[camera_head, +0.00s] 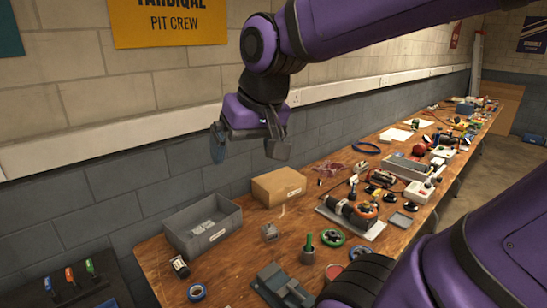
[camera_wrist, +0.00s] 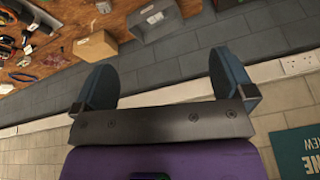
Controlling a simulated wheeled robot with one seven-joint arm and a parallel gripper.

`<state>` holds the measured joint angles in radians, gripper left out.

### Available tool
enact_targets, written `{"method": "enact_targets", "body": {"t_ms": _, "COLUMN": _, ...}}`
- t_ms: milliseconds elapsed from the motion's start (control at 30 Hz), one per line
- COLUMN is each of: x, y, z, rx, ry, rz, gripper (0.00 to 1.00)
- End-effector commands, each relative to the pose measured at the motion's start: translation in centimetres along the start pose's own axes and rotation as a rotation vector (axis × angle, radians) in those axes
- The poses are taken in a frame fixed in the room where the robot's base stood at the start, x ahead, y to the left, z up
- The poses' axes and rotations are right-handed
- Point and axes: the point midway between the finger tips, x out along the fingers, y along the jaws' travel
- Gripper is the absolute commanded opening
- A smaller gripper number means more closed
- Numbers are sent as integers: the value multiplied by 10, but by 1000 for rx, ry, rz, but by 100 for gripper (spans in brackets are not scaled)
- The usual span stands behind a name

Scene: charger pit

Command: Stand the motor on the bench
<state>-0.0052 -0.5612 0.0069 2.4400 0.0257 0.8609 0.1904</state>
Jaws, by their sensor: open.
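The wooden bench (camera_head: 235,256) runs along the wall and carries many parts. A small dark cylinder with a pale band (camera_head: 179,267), possibly the motor, lies at its near left, in front of the grey bin; I cannot tell for sure that it is the motor. My gripper (camera_head: 248,148) is open and empty, raised well above the bench near the wall. In the wrist view, its two blue-grey fingers stand wide apart (camera_wrist: 165,75) with nothing between them. That cylinder is not visible in the wrist view.
A grey bin (camera_head: 184,241) and a cardboard box (camera_head: 278,187) stand against the wall.

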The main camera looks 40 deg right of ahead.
Motion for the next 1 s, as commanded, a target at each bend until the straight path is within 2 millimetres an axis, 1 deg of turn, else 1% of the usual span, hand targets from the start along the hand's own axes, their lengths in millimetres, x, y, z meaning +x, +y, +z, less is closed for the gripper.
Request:
{"method": "enact_targets", "body": {"t_ms": 33, "x": -8, "y": 4, "z": 13, "rx": -36, "ry": 19, "rz": 0, "gripper": 100}}
{"method": "enact_targets", "body": {"t_ms": 100, "x": -14, "y": 8, "z": 28, "rx": -88, "ry": 34, "rz": 3, "gripper": 100}}
{"method": "enact_targets", "body": {"t_ms": 200, "x": -19, "y": 13, "z": 44, "rx": -145, "ry": 50, "rz": 8, "gripper": 100}}
{"method": "enact_targets", "body": {"t_ms": 300, "x": -22, "y": 16, "z": 53, "rx": -180, "ry": 59, "rz": 11, "gripper": 100}}
{"method": "enact_targets", "body": {"t_ms": 433, "x": -23, "y": 17, "z": 58, "rx": -196, "ry": 62, "rz": 13, "gripper": 100}}
{"method": "enact_targets", "body": {"t_ms": 1000, "x": -23, "y": 16, "z": 57, "rx": -195, "ry": 61, "rz": 12, "gripper": 100}}
